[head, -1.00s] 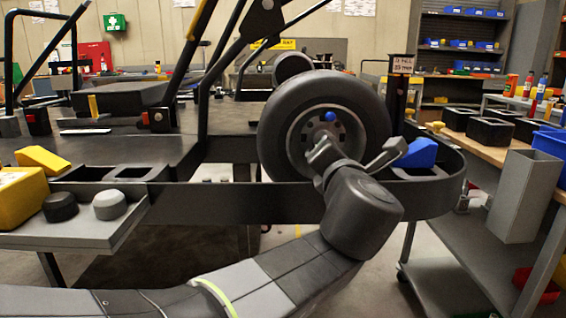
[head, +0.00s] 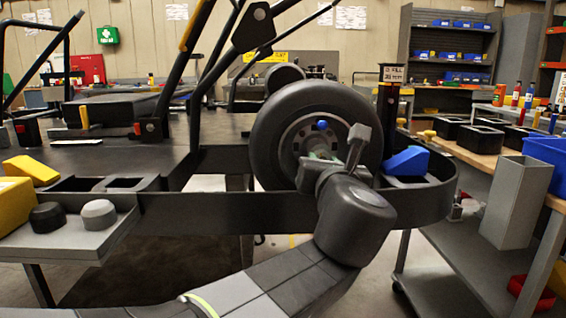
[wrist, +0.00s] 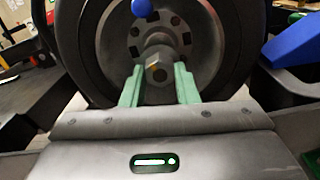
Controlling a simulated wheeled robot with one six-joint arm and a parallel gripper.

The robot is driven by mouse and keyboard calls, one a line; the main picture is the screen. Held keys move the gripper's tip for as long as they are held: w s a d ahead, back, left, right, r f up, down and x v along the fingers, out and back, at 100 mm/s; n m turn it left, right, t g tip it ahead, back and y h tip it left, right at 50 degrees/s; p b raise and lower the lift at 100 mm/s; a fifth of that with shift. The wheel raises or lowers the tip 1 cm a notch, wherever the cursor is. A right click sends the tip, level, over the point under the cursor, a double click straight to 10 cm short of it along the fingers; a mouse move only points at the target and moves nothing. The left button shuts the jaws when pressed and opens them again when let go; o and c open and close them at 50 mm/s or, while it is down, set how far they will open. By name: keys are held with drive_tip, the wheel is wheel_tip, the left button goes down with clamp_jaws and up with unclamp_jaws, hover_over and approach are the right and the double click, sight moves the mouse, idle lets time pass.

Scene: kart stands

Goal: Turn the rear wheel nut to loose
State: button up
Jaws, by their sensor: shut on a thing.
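The rear wheel (head: 277,110) is a black tyre on a grey hub, mounted upright on the kart stand. In the wrist view the wheel nut (wrist: 160,76) is a grey hex nut with a small yellowish mark, at the hub's centre. My gripper (wrist: 158,71) has its two green fingers on opposite sides of the nut, shut on it. In the head view my gripper (head: 319,153) meets the hub from the front, and my wrist hides most of the nut. A blue ball (head: 321,125) sits on the hub above the nut; it also shows in the wrist view (wrist: 142,8).
A blue wedge (head: 407,161) lies right of the wheel inside the stand's dark curved rail (head: 440,197). A workbench with a tall grey bin (head: 516,203) stands at right.

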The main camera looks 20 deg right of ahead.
idle(0.4)
drive_tip(key=o, duration=1)
drive_tip(key=shift+s, duration=0.15)
drive_tip(key=p+v, duration=0.5)
drive_tip(key=v, duration=0.8)
drive_tip(key=shift+s+a, duration=0.15)
drive_tip(key=shift+s, duration=0.05)
drive_tip(key=shift+w, duration=0.1)
